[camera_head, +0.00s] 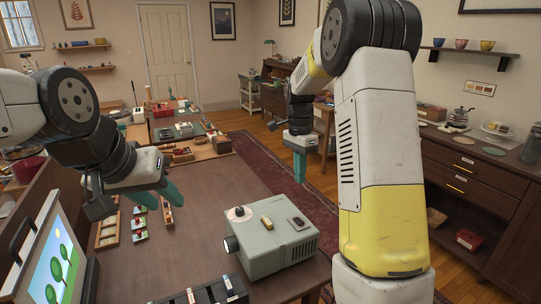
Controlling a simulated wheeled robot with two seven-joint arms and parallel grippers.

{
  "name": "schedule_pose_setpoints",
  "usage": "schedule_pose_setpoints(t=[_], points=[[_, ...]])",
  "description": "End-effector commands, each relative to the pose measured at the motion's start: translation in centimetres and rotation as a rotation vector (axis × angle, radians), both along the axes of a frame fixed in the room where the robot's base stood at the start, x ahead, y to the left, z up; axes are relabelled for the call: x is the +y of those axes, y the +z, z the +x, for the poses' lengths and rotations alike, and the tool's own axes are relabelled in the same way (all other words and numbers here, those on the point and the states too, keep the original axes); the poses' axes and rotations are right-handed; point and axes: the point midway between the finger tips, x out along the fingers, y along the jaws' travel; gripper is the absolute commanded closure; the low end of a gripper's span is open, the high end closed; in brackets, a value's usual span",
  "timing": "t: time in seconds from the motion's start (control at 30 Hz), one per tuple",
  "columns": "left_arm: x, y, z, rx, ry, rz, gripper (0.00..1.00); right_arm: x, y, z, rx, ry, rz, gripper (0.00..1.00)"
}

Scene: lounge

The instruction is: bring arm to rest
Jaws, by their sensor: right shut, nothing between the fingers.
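My left arm comes in from the left, and its gripper (160,197) hangs over the left part of the brown table (190,235). Its two teal fingers are spread apart with nothing seen between them. My right arm, white, black and yellow, rises large at the right of the picture. Its gripper (299,180) points down beyond the table's right edge, above the floor and rug. Its teal fingers are together and hold nothing.
A grey-green box-shaped device (270,245) stands at the table's front right with small items on top. A screen (55,262) stands at the left. Small trays (108,232) lie below my left gripper. A dark cabinet (475,180) is at the right.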

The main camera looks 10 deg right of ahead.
Motion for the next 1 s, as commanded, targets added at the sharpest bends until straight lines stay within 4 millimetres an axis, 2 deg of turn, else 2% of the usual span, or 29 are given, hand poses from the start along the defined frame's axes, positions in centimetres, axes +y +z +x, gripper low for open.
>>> schedule_pose_setpoints(t=[0.17,0.3,0.5,0.7,0.8,1.0], points=[[0.0,0.0,0.0,0.000,0.000,0.000,0.64,0.2,4.8,-3.9,-0.117,0.195,0.083,1.00],[0.0,0.0,0.0,0.000,0.000,0.000,0.64,0.7,8.1,-8.1,-0.236,0.405,0.127,1.00],[0.0,0.0,0.0,0.000,0.000,0.000,0.64,1.6,11.2,-14.6,-0.412,0.707,0.122,1.00],[0.0,0.0,0.0,0.000,0.000,0.000,0.64,2.4,12.0,-20.6,-0.570,0.991,0.043,1.00],[0.0,0.0,0.0,0.000,0.000,0.000,0.64,2.8,11.8,-22.7,-0.622,1.099,-0.005,1.00],[0.0,0.0,0.0,0.000,0.000,0.000,0.64,3.1,11.4,-24.6,-0.666,1.207,-0.063,1.00]])
